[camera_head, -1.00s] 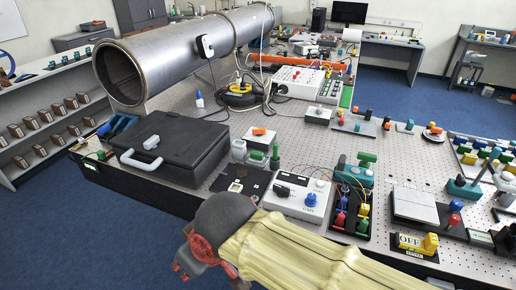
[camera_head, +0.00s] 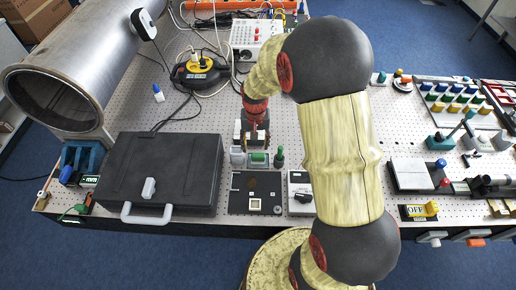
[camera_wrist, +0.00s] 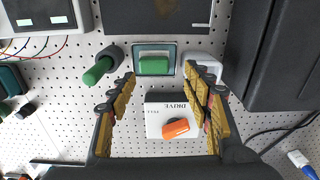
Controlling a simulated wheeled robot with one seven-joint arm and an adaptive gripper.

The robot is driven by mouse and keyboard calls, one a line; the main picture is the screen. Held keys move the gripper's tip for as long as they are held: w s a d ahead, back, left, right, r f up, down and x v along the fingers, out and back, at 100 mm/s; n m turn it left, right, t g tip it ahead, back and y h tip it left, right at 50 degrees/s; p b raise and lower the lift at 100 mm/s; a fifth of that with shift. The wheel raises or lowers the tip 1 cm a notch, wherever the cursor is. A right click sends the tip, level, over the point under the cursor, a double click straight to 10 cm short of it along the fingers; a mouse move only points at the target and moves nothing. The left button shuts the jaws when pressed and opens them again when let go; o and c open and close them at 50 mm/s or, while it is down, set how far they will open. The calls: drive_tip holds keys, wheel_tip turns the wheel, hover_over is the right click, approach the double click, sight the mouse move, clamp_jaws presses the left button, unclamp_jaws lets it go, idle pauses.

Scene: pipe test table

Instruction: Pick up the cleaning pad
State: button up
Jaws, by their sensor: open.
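A flat green block, which looks like the cleaning pad (camera_head: 258,157), sits in a small grey-green tray at the front of the perforated table. The pad (camera_wrist: 153,65) is also at the upper middle of the wrist view. My gripper (camera_head: 252,142) points down just behind it. In the wrist view my gripper (camera_wrist: 160,84) is open and empty, with yellow-brown finger pads. The pad lies just beyond the fingertips, not between them. A white box marked DRIVE with an orange knob (camera_wrist: 175,128) shows between the fingers.
A green-handled tool (camera_wrist: 97,72) stands left of the pad and a white clip-like part (camera_wrist: 203,66) right of it in the wrist view. A black case (camera_head: 160,175) lies to the left. A dark plate (camera_head: 240,203) is in front, and a white control box (camera_head: 300,190) is to the right.

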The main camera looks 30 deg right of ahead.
sight(258, 155)
drive_tip(key=f, duration=0.1)
drive_tip(key=d+f, duration=0.1)
drive_tip(key=f, duration=0.1)
drive_tip(key=shift+f, duration=0.25)
drive_tip(key=f, duration=0.6)
drive_tip(key=shift+w+d, duration=0.2)
drive_tip(key=shift+d, duration=0.05)
drive_tip(key=shift+c, duration=0.4)
drive_tip(key=c, duration=0.7)
drive_tip(key=shift+c, duration=0.5)
